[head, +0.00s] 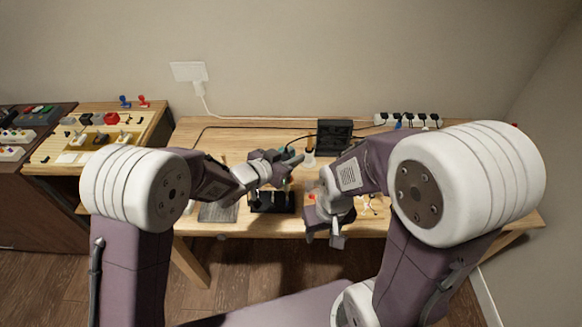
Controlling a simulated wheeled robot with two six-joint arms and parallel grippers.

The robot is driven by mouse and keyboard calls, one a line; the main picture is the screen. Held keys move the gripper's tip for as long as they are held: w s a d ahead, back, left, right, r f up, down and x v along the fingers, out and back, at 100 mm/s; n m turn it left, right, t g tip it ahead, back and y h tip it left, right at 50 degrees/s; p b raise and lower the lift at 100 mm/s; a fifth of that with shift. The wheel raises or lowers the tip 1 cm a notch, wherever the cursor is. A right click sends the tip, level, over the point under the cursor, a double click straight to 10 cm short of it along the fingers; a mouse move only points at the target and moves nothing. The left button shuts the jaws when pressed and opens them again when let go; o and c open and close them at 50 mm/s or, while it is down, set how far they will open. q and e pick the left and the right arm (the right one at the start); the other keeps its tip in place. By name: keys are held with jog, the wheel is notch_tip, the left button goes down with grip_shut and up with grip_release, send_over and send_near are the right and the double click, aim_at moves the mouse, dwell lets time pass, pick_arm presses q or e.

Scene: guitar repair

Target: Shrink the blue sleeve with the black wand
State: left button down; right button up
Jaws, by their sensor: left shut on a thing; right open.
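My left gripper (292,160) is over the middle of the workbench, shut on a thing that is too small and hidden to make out. A dark cable runs from near this gripper toward a black box (335,135) at the back. I cannot pick out the black wand or the blue sleeve for certain; a small teal patch (287,152) shows just behind the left gripper. My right gripper (337,235) is open, lower in the picture at the bench's front edge, with nothing seen between its fingers.
The wooden workbench (210,135) has a black slotted block (272,203) and a grey mat (218,212) near its front. A row of black-and-white items (408,120) stands at back right. A side table (60,150) with switches adjoins on the left. The back left is mostly clear.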

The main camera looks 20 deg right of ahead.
notch_tip(320, 180, up, 9)
jog(key=p, duration=0.9)
